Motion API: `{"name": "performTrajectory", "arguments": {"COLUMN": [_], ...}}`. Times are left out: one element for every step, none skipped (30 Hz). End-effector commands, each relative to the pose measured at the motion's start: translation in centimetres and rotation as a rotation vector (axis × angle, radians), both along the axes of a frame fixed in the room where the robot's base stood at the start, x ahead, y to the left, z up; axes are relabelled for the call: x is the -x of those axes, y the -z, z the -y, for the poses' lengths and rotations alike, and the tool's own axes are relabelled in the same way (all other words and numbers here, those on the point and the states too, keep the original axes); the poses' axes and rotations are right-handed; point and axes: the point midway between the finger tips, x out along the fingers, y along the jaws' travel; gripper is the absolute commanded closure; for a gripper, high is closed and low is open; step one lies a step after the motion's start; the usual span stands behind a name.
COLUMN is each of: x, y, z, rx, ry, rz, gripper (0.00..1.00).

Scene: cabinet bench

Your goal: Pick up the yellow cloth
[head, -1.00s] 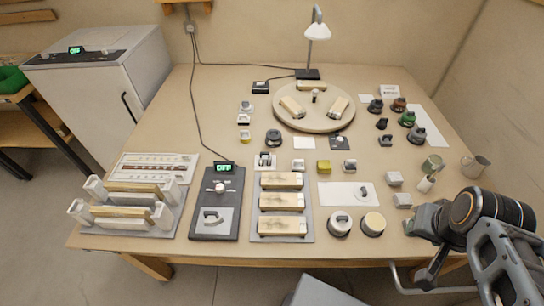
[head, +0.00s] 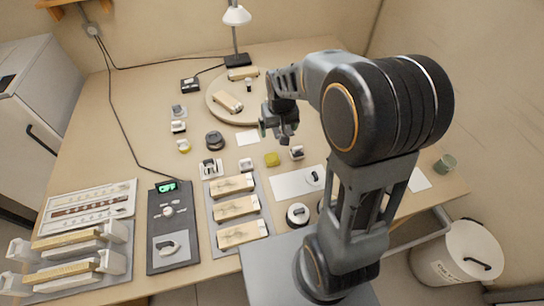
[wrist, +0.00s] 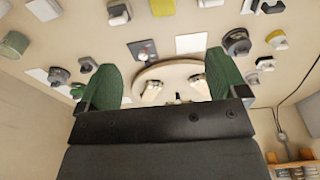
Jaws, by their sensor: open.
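The yellow cloth (head: 272,159) looks like a small folded yellow square lying flat on the bench, right of the wooden blocks on the grey board. A yellow patch that looks like it shows at the top edge of the wrist view (wrist: 162,7). My gripper (head: 278,130) hangs above the bench, just beyond the cloth in the head view, apart from it. In the wrist view its two green fingers (wrist: 163,70) are spread wide with nothing between them.
A round wooden turntable (head: 226,112) with blocks lies behind my gripper. A white card (head: 248,138), a white clip-like part (head: 246,164) and a grey-white part (head: 297,152) sit close around the cloth. A lamp (head: 237,20) stands at the back.

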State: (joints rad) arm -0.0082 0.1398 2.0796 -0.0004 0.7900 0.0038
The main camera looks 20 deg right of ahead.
Motion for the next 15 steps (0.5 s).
{"name": "performTrajectory", "arguments": {"x": [-1.3,-1.9,-2.7,-3.2,-3.7,-4.3,-4.7,-5.0,-5.3,-5.5,-5.7,-6.0,-6.1,-6.2,-6.3], "y": [1.3,2.1,3.2,3.9,4.7,5.6,6.3,7.0,7.7,8.3,8.7,9.3,9.6,9.9,10.3], "z": [-0.1,-0.1,-0.1,-0.1,-0.1,-0.1,0.0,0.0,0.1,0.1,0.1,0.2,0.2,0.2,0.2], "rx": [0.000,0.001,0.001,0.001,0.001,0.001,0.001,0.000,0.000,0.000,0.000,0.000,0.000,0.000,0.000], "ry": [-0.002,-0.003,-0.003,-0.002,-0.002,-0.001,-0.001,0.000,0.001,0.001,0.002,0.003,0.003,0.003,0.004], "rz": [-0.027,-0.039,-0.052,-0.062,-0.071,-0.081,-0.088,-0.096,-0.103,-0.110,-0.113,-0.119,-0.122,-0.124,-0.127], "gripper": [0.08,0.08,0.08,0.08,0.08,0.08,0.08,0.08,0.08,0.08,0.08,0.08,0.08,0.08,0.08]}}
